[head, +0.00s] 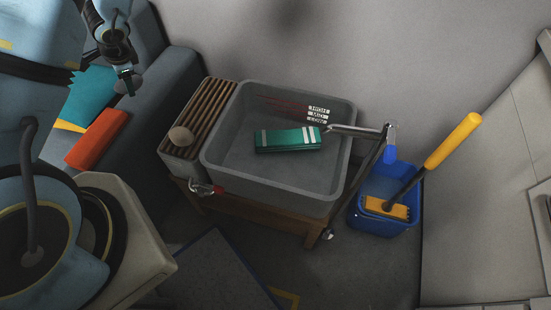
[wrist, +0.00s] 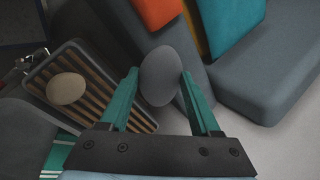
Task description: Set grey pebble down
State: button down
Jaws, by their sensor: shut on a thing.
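The grey pebble (wrist: 160,76) is a smooth dark-grey oval stone held between the teal fingertips of my gripper (wrist: 162,88) in the wrist view. My gripper is shut on it. In the head view my gripper (head: 127,82) is at the upper left, raised in front of the grey sofa, and the pebble (head: 120,87) shows only as a small dark patch beside the fingers. A beige pebble (head: 180,136) rests on the slatted wooden rack (head: 208,106) left of the basin; it also shows at the left of the wrist view (wrist: 66,88).
The grey basin (head: 222,163) holds a green striped block (head: 288,139), with a metal tap (head: 355,131) at its right. A blue bucket (head: 380,220) holds a yellow-handled brush (head: 453,141). Orange (head: 97,138) and teal (head: 88,100) cushions lie on the grey sofa (head: 172,77). Most rack slats are bare.

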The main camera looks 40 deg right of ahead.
jog(key=s+d+f+m+g+h+b, duration=0.2)
jog(key=s+d+f+m, duration=0.1)
jog(key=d+m, duration=0.4)
jog(key=s+d+f+m+g+h+b, duration=0.1)
jog(key=s+d+f+m+h+b, duration=0.1)
jog(key=d+m, duration=0.5)
jog(key=s+d+f+m+g+h+b, duration=0.2)
jog(key=s+d+f+m+b, duration=0.1)
jog(key=s+d+f+m, duration=0.3)
jog(key=shift+s+d+f+m+g+h, duration=0.15)
jog(key=shift+s+d+m+h, duration=0.1)
jog(key=shift+d, duration=0.2)
jog(key=shift+s+d+m+g+h, duration=0.15)
jog(key=shift+d+m, duration=0.1)
jog(key=shift+d, duration=0.15)
jog(key=shift+s+d+m+g+b, duration=0.55)
jog(key=shift+s+d+m, duration=0.35)
jog(key=shift+s+m, duration=0.25)
jog(key=m+g+y+b, duration=0.1)
jog(key=m+g+b, duration=0.1)
jog(key=m+b, duration=0.25)
send_over(264, 169)
jog(key=w+a, duration=0.2)
notch_tip(264, 169, down, 13)
jog(key=shift+s+f+p, duration=0.1)
jog(key=shift+p, duration=0.3)
jog(key=shift+f, duration=2.05)
jog(key=shift+c, duration=1.8)
grip_release()
